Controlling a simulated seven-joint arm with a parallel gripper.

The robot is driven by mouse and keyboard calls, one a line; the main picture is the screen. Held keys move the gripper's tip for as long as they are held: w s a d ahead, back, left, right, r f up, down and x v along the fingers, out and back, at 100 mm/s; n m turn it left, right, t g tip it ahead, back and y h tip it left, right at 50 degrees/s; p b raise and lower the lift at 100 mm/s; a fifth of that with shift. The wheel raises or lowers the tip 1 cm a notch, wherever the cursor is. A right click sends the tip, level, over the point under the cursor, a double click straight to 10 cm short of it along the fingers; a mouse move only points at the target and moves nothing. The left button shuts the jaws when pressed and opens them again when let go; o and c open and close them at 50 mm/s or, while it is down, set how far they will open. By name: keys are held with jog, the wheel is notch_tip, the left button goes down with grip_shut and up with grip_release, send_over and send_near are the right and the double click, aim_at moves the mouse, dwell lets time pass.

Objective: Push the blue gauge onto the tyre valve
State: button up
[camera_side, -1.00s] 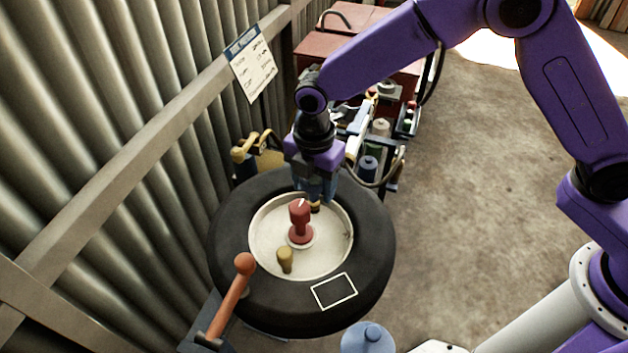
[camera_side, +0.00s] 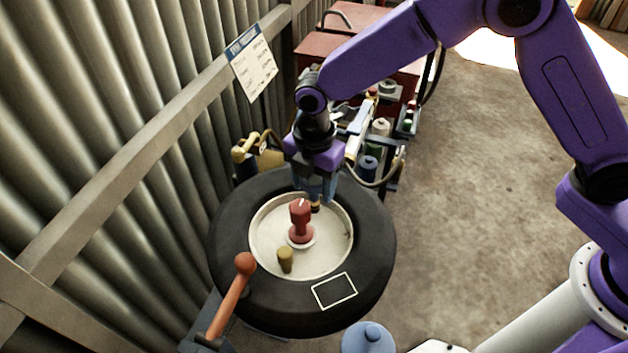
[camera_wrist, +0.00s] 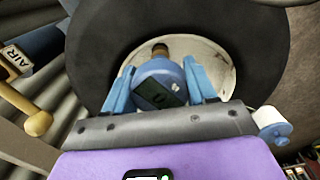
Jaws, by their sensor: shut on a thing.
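My gripper (camera_side: 316,194) points down over the far part of the tyre's pale hub, behind the red knob. In the wrist view its two blue fingers (camera_wrist: 162,85) are on either side of the round blue gauge (camera_wrist: 152,71), which has a dark display. A brass-coloured end (camera_wrist: 160,48) shows beyond the gauge. In the side view a small brass piece (camera_side: 315,207) shows just below the fingers, close to the hub. I cannot tell whether this brass is the gauge's nozzle or the valve. The black tyre (camera_side: 372,265) lies flat. The contact point is hidden.
A red knob (camera_side: 300,219) and a short brass-coloured post (camera_side: 285,259) stand on the hub. An orange-handled lever (camera_side: 232,300) leans at the tyre's near left. A corrugated wall (camera_side: 110,130) runs along the left. A cluttered cart (camera_side: 375,140) stands behind; floor at right is clear.

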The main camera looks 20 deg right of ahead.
jog(key=shift+f, duration=0.65)
jog(key=o, duration=0.8)
jog(key=shift+r, duration=0.1)
